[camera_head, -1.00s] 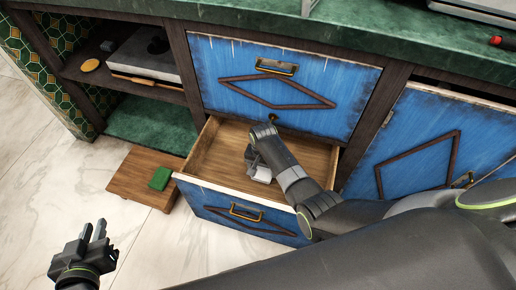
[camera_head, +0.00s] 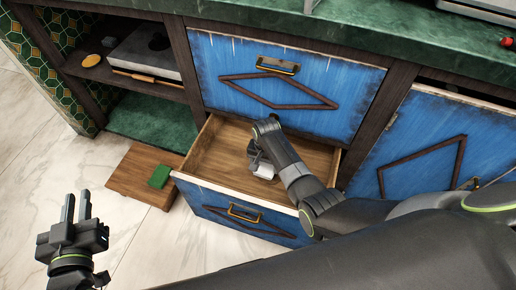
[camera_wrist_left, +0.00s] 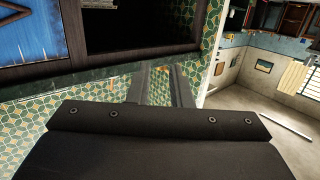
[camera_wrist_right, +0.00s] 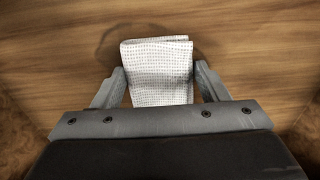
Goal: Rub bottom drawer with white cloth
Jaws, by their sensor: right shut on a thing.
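The bottom drawer (camera_head: 216,160) is pulled open below a closed blue drawer; its blue front has a brass handle and a dark diamond trim. My right gripper (camera_wrist_right: 160,88) is inside it, shut on the folded white cloth (camera_wrist_right: 160,62). In the right wrist view the cloth is over the wooden drawer floor (camera_wrist_right: 60,55); I cannot tell how firmly it touches. In the head view the cloth (camera_head: 264,171) is partly hidden by my right gripper (camera_head: 260,168). My left gripper (camera_head: 76,208) is open and empty, over the floor at the left.
An open shelf (camera_head: 150,95) holds a grey appliance (camera_head: 150,50). The closed upper drawer (camera_head: 290,85) overhangs the back of the open one. Floor at front left is clear.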

